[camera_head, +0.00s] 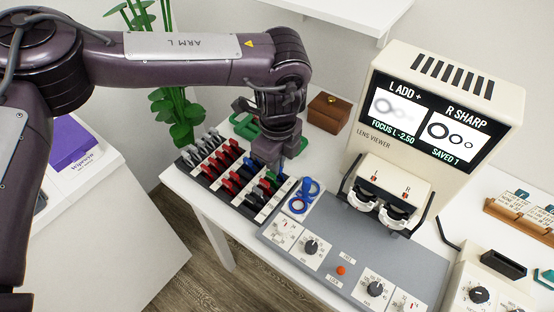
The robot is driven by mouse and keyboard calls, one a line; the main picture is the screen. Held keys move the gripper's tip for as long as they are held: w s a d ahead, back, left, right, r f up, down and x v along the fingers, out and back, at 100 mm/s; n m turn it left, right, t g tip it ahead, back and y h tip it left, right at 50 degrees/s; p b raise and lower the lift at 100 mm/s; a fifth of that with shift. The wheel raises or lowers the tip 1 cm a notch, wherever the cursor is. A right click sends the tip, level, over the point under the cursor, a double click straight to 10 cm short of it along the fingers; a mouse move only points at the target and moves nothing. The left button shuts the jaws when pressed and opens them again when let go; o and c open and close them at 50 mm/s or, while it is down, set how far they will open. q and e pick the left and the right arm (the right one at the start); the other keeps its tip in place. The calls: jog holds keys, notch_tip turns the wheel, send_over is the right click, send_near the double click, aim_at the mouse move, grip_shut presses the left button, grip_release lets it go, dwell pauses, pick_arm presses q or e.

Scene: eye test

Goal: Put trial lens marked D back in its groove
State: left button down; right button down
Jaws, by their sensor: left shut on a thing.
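My left gripper (272,160) points down over the right part of the lens rack (246,211). It is shut on a trial lens, which its fingers and the rack's lenses mostly hide. I cannot read any letter on it. A bit of blue shows at the fingertips. The rack is dark with pale label strips and holds rows of lenses with red, black, green and blue parts. My right gripper is not in view.
A lens viewer (390,140) with a lit screen reading "L ADD +" and "R SHARP" stands right of the rack. Its grey control panel (330,262) has knobs and an orange button. A brown box (328,112) and a green plant (178,105) are behind the rack.

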pick_arm(q)
jog(key=shift+f, duration=0.1)
jog(key=c, duration=1.5)
grip_release()
notch_tip(320, 180, up, 8)
jog(key=shift+f+b, duration=0.1)
jog(key=shift+b, duration=0.2)
